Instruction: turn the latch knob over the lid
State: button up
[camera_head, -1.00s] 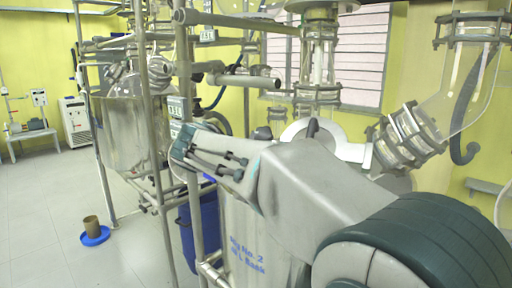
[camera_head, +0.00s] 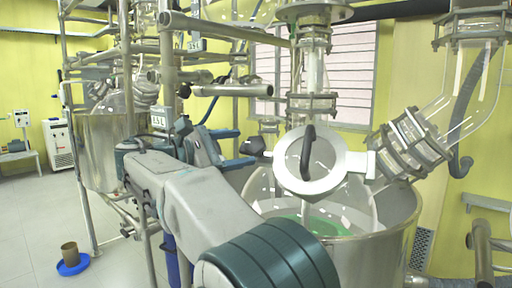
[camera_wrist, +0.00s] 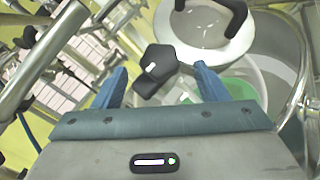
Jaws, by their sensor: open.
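The black latch knob (camera_head: 255,146) stands at the left side of the white round lid (camera_head: 292,168), over the glass vessel. The lid has a black curved handle. In the wrist view, the knob (camera_wrist: 158,62) shows between the two blue fingers, with a small white mark on it. The lid (camera_wrist: 205,50) is behind it at upper right. My gripper (camera_head: 246,148) is open, its fingertips just left of the knob in the head view. In the wrist view my gripper (camera_wrist: 160,72) has no visible hold on the knob; I cannot tell whether a finger touches it.
A large metal vessel (camera_head: 385,240) holds the glass reactor below the lid. A jointed glass pipe (camera_head: 410,145) runs to the lid's right. A blue dish (camera_head: 73,265) with a brown cup lies on open floor.

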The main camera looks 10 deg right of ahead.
aim_at(251, 145)
jog(key=x, duration=0.5)
jog(key=shift+w+d, duration=0.1)
jog(key=shift+d, duration=0.05)
jog(key=c, duration=1)
